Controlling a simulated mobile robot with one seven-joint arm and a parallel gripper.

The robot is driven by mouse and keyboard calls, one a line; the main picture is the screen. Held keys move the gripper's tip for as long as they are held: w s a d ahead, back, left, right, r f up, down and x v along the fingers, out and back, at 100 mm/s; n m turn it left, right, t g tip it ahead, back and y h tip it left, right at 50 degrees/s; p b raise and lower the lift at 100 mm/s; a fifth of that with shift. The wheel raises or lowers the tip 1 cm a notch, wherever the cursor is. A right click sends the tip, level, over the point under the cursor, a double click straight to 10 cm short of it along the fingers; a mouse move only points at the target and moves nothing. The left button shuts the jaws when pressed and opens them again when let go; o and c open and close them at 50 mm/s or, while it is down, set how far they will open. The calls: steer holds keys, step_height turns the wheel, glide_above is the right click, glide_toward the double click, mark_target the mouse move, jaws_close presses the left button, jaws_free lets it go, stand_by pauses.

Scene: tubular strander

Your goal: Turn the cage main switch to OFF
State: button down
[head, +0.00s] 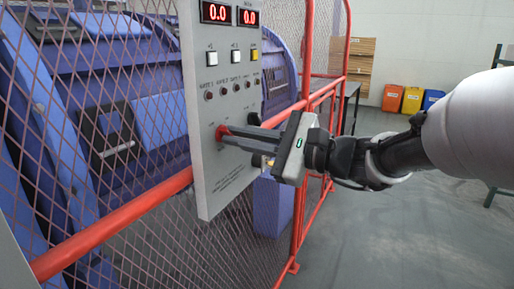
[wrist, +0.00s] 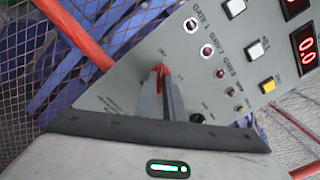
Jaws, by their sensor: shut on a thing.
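The cage main switch is a red handle (head: 222,131) low on the left part of a grey control panel (head: 222,172). My gripper (head: 229,137) reaches in from the right, and its fingers are shut on the red handle. In the wrist view the red handle (wrist: 159,69) shows between the fingertips (wrist: 160,78), close to the panel face. The fingers hide most of the handle. Small labels around the switch are too blurred to read, so I cannot tell its position for sure.
The panel also bears two red displays (head: 216,12) reading 0.0, push buttons (head: 255,55) and a row of small gate lamps (head: 222,91). A black knob (head: 254,118) sits right of the switch. Red rails (head: 110,228) and mesh fence off blue machinery (head: 150,120).

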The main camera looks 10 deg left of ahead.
steer(key=shift+n, duration=0.3)
steer(key=c, duration=1.9)
jaws_free()
steer(key=shift+o, duration=0.2)
steer(key=shift+d, duration=0.1)
steer(key=p+v, duration=0.2)
steer(key=v, duration=1.5)
steer(key=shift+s, duration=0.1)
